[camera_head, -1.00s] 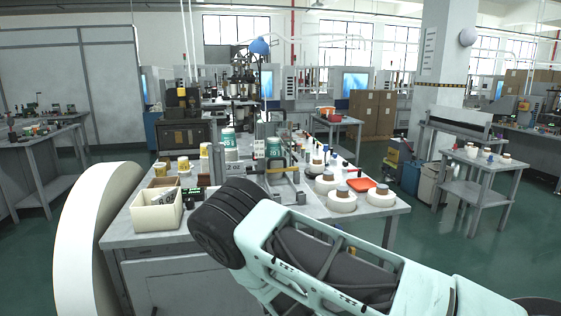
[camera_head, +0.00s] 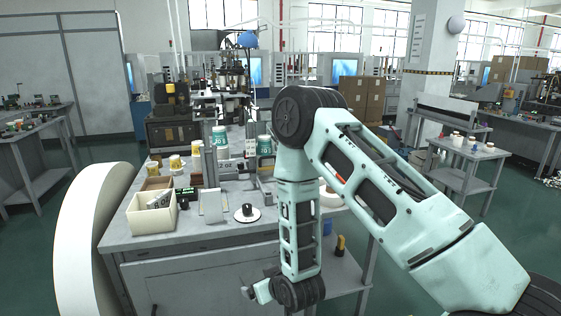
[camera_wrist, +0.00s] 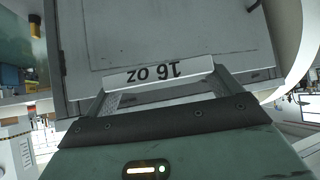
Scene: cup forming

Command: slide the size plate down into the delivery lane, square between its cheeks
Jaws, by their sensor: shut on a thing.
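Another plate with "oz" lettering (camera_head: 223,168) stands at the metal fixture on the bench. The delivery lane and its cheeks cannot be picked out clearly; my arm covers part of that area.
The bench (camera_head: 190,240) carries a cream bin (camera_head: 151,213), a pale upright stand (camera_head: 212,206), a black-knobbed white disc (camera_head: 247,213) and teal-labelled cups (camera_head: 219,143). Its grey front panel (camera_wrist: 160,35) fills much of the wrist view.

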